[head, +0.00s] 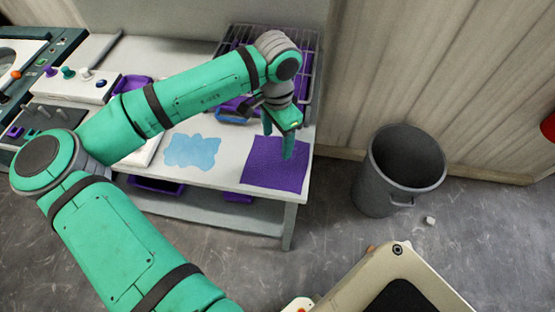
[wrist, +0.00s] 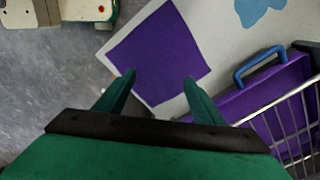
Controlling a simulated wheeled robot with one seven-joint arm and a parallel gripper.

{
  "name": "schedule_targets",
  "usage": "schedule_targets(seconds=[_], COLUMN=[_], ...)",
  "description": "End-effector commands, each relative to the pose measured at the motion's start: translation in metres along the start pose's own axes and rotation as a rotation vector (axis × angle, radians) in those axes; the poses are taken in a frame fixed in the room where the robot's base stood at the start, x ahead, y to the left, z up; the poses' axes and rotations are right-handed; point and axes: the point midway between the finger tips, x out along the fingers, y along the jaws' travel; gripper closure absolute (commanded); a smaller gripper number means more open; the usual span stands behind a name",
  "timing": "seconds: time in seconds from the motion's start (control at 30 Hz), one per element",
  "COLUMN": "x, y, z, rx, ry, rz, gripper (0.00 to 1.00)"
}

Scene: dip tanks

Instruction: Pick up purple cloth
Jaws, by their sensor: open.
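The purple cloth (head: 276,166) lies flat near the right front corner of the white table, roughly square, in the head view. In the wrist view the purple cloth (wrist: 158,52) lies beyond my fingertips, near the table's corner. My gripper (head: 287,150) is above the table and overlaps the cloth's upper edge in the head view. In the wrist view my gripper (wrist: 158,80) has its two fingers apart with nothing between them. The fingers look to be above the cloth, though the exact height is hard to tell.
A light blue cloth (head: 192,151) lies left of the purple one. A grey bin (head: 372,190) stands on the floor to the right. Floor between table and bin is clear.

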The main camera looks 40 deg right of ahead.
Motion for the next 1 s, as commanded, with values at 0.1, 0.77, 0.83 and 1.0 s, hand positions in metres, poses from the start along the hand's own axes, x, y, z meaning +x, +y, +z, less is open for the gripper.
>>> schedule_targets(seconds=[0.1,0.77,0.83,1.0], x=[0.015,0.081,0.083,0.083], y=[0.0,0.001,0.001,0.001], z=[0.0,-0.003,-0.003,-0.003], rx=[0.0,0.005,0.006,0.005], ry=[0.0,0.003,0.003,0.003], rz=[0.0,0.0,-0.001,-0.001], gripper=[0.38,0.38,0.38,0.38])
